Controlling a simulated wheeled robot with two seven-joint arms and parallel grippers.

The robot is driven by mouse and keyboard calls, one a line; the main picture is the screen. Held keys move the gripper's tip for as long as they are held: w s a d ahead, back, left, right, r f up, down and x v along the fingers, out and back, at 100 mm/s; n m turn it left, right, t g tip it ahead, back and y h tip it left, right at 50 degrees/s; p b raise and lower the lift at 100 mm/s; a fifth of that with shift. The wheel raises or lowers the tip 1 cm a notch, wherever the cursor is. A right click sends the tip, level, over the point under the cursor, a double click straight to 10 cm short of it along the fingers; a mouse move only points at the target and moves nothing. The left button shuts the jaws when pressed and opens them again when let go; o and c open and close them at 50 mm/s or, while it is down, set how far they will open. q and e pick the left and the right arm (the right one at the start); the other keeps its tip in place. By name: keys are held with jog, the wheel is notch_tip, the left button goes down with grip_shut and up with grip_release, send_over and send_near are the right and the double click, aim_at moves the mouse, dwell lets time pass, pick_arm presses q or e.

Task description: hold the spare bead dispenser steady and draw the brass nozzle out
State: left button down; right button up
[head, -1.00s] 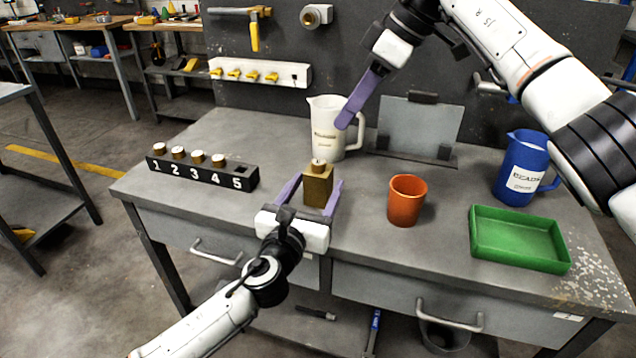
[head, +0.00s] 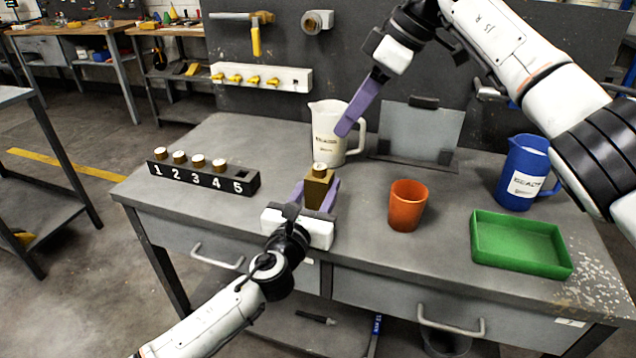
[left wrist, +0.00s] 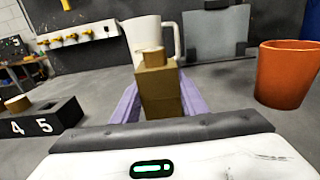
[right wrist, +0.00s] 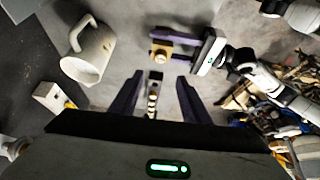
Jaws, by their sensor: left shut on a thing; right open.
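The spare bead dispenser (head: 316,192) is a brass-coloured square block standing upright on the bench, with the round brass nozzle (head: 320,170) on its top. My left gripper (head: 319,197) is shut on the dispenser's sides, with purple fingers on both sides of it. In the left wrist view the dispenser (left wrist: 160,92) stands between the fingers, and the nozzle (left wrist: 153,57) sits on top. My right gripper (head: 352,118) is open and empty, above and behind the dispenser, in front of the white jug. In the right wrist view its fingers (right wrist: 153,98) are apart, with the dispenser (right wrist: 161,52) beyond them.
A white jug (head: 326,140) stands just behind the dispenser. An orange cup (head: 407,207) is to its right, then a green tray (head: 520,246) and a blue jug (head: 522,175). A black numbered rack (head: 205,180) with several brass nozzles stands left; slot 5 looks empty.

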aim_at(318, 168)
jog(key=s+a+f+n+t+h, duration=0.5)
jog(key=a+n+h, duration=0.3)
jog(key=n, duration=1)
jog(key=shift+t, duration=0.4)
jog(key=shift+x, duration=4.25)
jog(key=c, duration=0.6)
jog(key=o, duration=0.6)
jog(key=shift+r, duration=0.1)
